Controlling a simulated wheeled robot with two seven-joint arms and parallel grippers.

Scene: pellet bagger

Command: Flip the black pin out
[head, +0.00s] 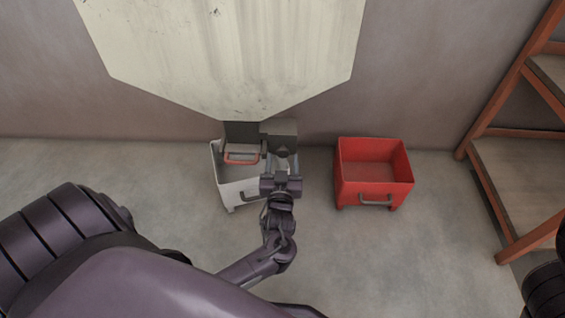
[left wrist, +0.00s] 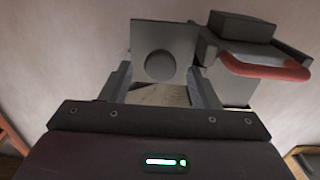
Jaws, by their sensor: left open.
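In the left wrist view a grey block (left wrist: 180,37) carries a round dark grey disc (left wrist: 160,66) on its near face. I cannot tell whether this disc is the black pin; no separate pin is clear. The block also shows in the head view (head: 279,130), under the pale hopper. My left gripper (head: 282,163) is open and empty in front of the block. In the left wrist view its fingers (left wrist: 162,84) stand either side of the disc, lower part level with it; I cannot tell whether they touch. My right gripper is not in view.
A red-orange handle (head: 242,158) sits on the dark outlet (head: 240,133) left of the block. A white bin (head: 239,193) stands below, a red bin (head: 375,190) to the right. The hopper (head: 225,60) hangs above. A rust-coloured shelf (head: 520,133) stands far right.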

